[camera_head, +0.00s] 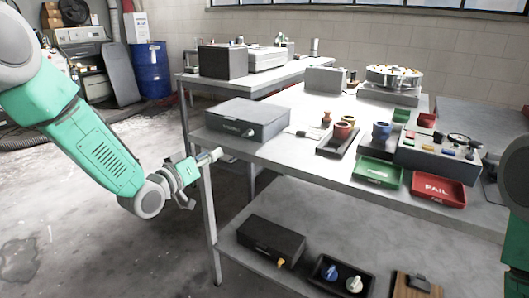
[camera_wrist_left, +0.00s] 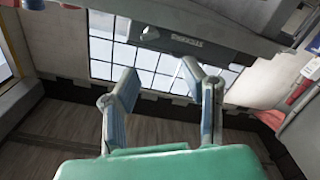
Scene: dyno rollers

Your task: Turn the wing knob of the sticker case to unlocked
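The sticker case is a closed grey box (camera_head: 247,118) at the near left end of the table. Its front has a small label and a dark wing knob (camera_head: 249,132) at the label's right. In the left wrist view the case (camera_wrist_left: 230,38) appears upside down, with the label readable as stickers and the knob (camera_wrist_left: 150,33) beside it. My left gripper (camera_head: 202,172) is at the table's left edge, below and left of the case, apart from it. In the left wrist view its fingers (camera_wrist_left: 160,72) are spread with nothing between them. The knob's exact angle is too small to tell.
A darker case (camera_head: 272,240) with a brass knob sits on the lower shelf. A green tray (camera_head: 377,171), a red fail tray (camera_head: 438,188) and a control panel (camera_head: 438,152) occupy the table's right. The table leg (camera_head: 209,215) stands close to my left gripper.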

